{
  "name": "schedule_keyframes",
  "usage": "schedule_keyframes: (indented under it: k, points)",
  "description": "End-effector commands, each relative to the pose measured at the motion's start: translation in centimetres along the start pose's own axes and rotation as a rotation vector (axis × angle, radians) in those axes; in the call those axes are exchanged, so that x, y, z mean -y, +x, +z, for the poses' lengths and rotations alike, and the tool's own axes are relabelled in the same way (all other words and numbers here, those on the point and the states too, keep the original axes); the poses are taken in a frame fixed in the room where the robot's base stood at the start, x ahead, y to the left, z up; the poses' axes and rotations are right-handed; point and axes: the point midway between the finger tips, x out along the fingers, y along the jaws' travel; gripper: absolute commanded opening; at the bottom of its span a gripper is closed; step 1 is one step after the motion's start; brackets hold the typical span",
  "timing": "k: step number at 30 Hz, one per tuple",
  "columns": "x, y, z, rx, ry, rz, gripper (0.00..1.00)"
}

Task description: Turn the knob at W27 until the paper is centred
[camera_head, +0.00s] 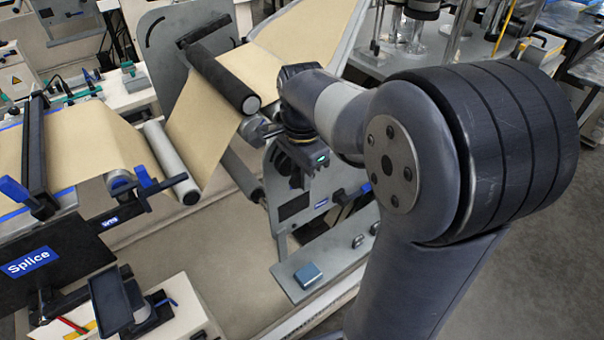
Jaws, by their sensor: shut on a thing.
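A wide band of brown kraft paper (203,125) runs over the rollers, from the left table up to the tilted section at the top. My gripper (296,180) is in the middle of the view, pointing down at the grey side panel of the machine, with a small green light on its body. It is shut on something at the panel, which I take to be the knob. The fingertips and the knob are mostly hidden by the gripper body, and no W27 label is readable. Whether the paper is centred cannot be told from here.
A dark roller (224,80) and a grey roller (170,163) stand left of my gripper. A grey ledge with a blue-grey box (307,274) lies below. A Splice sign (30,262) stands at lower left. Open floor (545,265) shows at right.

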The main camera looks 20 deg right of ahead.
Motion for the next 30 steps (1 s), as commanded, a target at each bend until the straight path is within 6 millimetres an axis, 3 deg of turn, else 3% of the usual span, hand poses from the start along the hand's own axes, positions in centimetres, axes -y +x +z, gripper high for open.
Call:
schedule_keyframes:
  k: [11, 30]
  points:
    - [-0.03, -0.38, -0.2, 0.139, 0.006, 0.003, 0.0]
    - [0.0, -0.16, -0.44, 0.729, 0.007, 0.001, 0.0]
